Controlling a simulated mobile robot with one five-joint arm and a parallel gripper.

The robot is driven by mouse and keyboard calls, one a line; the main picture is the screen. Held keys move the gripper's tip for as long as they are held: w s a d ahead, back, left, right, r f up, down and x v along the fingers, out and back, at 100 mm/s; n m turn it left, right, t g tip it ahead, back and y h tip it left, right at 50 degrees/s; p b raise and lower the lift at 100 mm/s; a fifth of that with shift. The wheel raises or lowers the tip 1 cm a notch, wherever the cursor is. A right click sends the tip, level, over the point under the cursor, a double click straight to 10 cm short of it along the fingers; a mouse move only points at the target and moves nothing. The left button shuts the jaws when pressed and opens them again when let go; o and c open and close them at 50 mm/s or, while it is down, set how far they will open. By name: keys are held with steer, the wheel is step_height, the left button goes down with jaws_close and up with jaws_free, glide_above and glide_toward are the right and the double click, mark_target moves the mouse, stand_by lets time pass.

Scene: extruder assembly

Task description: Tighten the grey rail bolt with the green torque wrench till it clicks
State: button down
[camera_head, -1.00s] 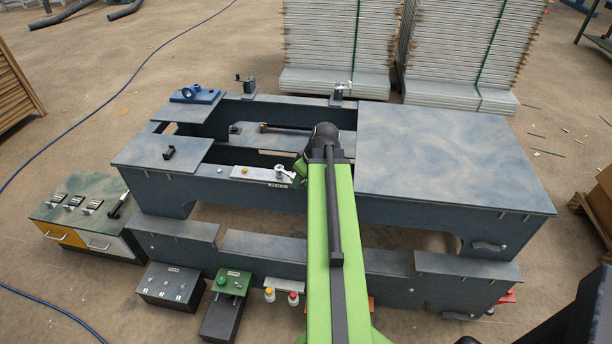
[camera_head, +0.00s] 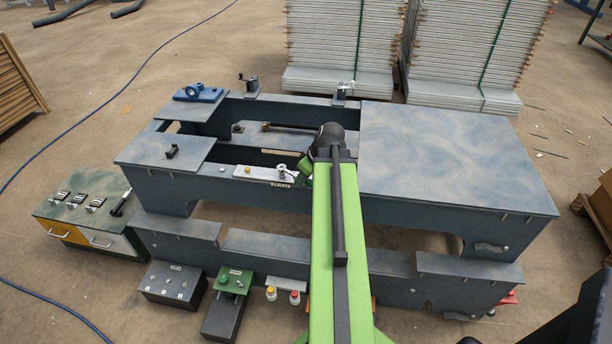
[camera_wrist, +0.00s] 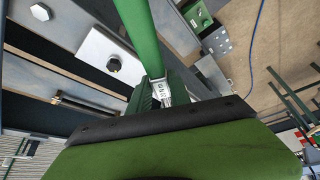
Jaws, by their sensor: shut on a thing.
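The green torque wrench (camera_wrist: 141,35) shows in the wrist view as a green bar running up out of the top edge. My gripper (camera_wrist: 163,92) is shut on it near a small white label. The wrench's working end is out of the wrist view. In the head view my arm hides most of my gripper and the wrench. A silver fitting (camera_head: 283,172) shows just left of my arm's end, on a light plate (camera_head: 262,175).
The dark blue machine frame (camera_head: 275,240) spans the middle, with a broad flat top (camera_head: 450,150) at right. A drawer cabinet (camera_head: 85,215) stands at left. A grey control box (camera_head: 172,284) and a green box (camera_head: 233,281) sit in front. Stacked panels (camera_head: 335,50) stand behind.

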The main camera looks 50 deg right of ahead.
steer(key=shift+w+d+n, duration=0.15)
steer(key=shift+d+n, duration=0.15)
steer(key=shift+d, duration=0.1)
steer(key=shift+f+b, duration=0.1)
steer(key=shift+b, duration=0.25)
steer(key=shift+t, duration=0.5)
steer(key=c, duration=1.1)
jaws_free()
steer(key=shift+a, duration=0.1)
